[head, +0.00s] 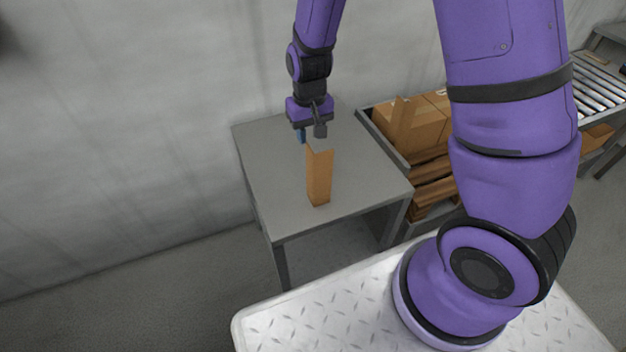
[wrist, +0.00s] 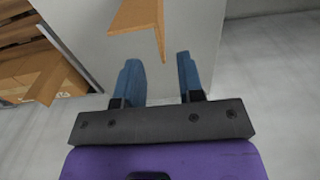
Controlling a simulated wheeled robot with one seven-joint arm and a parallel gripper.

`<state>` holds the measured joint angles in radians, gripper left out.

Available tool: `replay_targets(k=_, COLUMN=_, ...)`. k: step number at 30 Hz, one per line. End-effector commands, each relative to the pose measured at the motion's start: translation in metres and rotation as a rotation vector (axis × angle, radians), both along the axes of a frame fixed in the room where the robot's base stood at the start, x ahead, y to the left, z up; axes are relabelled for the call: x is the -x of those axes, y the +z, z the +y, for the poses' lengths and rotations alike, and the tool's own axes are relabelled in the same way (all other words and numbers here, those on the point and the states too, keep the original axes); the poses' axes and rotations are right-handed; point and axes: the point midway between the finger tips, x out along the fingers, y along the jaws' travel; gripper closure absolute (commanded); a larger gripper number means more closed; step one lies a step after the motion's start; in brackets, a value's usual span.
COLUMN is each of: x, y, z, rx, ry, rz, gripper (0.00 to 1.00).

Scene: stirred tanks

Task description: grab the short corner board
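The short corner board (head: 319,176) is a brown angled piece standing upright on a grey table, near its front edge in the head view. In the wrist view its top end (wrist: 137,17) shows as an L-shaped edge just beyond the fingertips. My gripper (head: 309,135) is above the table, at about the height of the board's top and slightly behind it. In the wrist view my gripper (wrist: 158,62) has its two blue fingers apart with nothing between them. The board's lower part is out of the wrist view.
The grey table (head: 265,164) is otherwise bare. A roller conveyor (head: 598,92) is farther right. A wall rises behind the table.

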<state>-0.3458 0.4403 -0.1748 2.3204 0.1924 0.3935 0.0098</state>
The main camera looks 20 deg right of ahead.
Motion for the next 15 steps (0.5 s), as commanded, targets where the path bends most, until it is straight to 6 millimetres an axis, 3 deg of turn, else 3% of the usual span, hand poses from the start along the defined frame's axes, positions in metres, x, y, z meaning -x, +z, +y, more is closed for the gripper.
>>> replay_targets(k=3, x=0.0, y=-0.016, z=0.0, rx=0.0, ry=0.0, rz=0.003, gripper=0.65)
replay_targets(k=11, x=0.001, y=-0.031, z=0.0, rx=0.0, ry=0.0, rz=0.002, gripper=0.65)
replay_targets(k=15, x=0.002, y=-0.049, z=0.0, rx=0.0, ry=0.0, rz=0.004, gripper=0.65)
